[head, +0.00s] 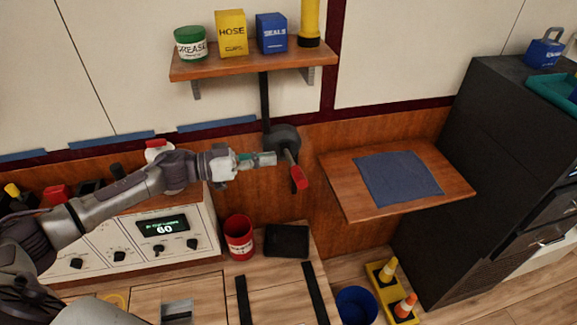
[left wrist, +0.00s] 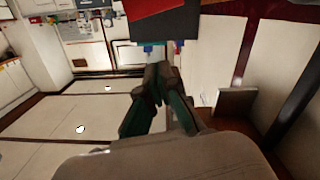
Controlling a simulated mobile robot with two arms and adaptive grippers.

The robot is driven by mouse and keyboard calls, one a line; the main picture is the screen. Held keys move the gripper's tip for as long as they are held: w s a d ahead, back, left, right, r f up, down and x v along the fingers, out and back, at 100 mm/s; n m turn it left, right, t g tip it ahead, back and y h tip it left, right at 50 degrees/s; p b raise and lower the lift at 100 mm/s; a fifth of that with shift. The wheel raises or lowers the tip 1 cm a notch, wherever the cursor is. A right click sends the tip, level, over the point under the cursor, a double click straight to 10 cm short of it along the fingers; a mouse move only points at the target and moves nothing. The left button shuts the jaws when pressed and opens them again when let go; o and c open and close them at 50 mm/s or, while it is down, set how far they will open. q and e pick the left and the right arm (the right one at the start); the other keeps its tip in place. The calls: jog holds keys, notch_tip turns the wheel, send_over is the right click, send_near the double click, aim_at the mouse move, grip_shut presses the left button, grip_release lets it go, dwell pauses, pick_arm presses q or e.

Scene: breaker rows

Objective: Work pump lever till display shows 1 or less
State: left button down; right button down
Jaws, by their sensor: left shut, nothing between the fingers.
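The pump lever is on the wall below the shelf, with a dark round hub (head: 284,137) and an arm ending in a red handle (head: 299,178) that points down and slightly right. The display (head: 163,226) on the white panel reads 60. My left gripper (head: 270,159) reaches in from the left, shut and empty, its tips beside the lever arm. I cannot tell whether they touch it. In the left wrist view the closed fingers (left wrist: 158,82) point at a red and black block (left wrist: 165,20), probably the handle. My right gripper is not in view.
A shelf (head: 250,62) with several containers hangs above the lever. A wooden wall table (head: 340,185) with a blue cloth (head: 398,178) is to the right. A red can (head: 239,238) and a black box (head: 287,241) stand below. A dark cabinet (head: 470,140) is at far right.

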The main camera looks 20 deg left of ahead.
aim_at(294, 165)
pick_arm(q)
jog(key=w+d+f+p, duration=0.1)
jog(key=w+d+f, duration=0.1)
jog(key=d+f, duration=0.2)
jog(key=shift+d, duration=0.5)
jog(key=shift+w, duration=0.1)
jog(key=shift+f, duration=0.15)
